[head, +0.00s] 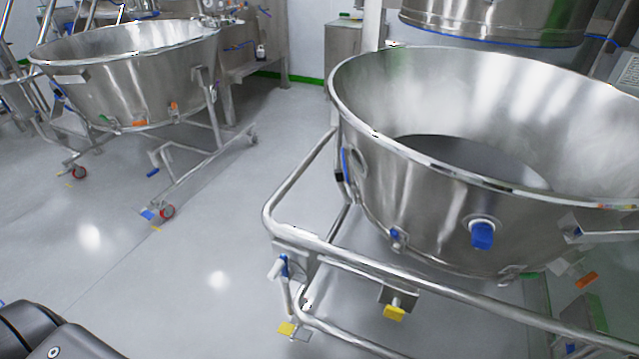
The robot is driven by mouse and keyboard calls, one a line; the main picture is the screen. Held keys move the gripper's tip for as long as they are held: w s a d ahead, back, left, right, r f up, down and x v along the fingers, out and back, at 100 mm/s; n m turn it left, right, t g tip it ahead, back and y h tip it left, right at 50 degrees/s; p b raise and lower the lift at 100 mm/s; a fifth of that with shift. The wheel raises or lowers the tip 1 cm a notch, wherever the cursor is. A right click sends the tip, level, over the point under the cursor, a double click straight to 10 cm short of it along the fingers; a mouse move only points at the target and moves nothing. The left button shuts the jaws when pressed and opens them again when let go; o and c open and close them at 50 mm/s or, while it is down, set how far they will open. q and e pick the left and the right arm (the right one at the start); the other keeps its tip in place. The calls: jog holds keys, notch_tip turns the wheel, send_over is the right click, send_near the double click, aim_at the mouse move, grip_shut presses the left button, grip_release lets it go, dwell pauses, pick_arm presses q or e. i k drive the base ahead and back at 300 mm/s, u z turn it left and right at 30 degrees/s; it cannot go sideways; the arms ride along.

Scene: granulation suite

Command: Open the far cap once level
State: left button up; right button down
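A large steel bowl (410,180) on a tubular wheeled frame fills the right side, open at the top and with a dark round opening inside. A blue cap (482,235) sits on a short port on its outer front wall. Smaller blue fittings (396,238) show lower on the wall to the left. I cannot tell which part is the far cap. Neither gripper is in view; only a dark part of mine shows at the lower left corner.
A second steel bowl (130,85) on a wheeled frame stands at the back left. The near bowl's frame rail (400,278) runs across the front. A steel drum (490,20) hangs above at the back. Grey floor (205,235) between the bowls is clear.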

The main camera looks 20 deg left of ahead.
aim_at(342, 174)
jog(key=k, duration=0.2)
jog(key=u, duration=0.75)
jog(key=i, duration=0.6)
jog(key=z, duration=0.9)
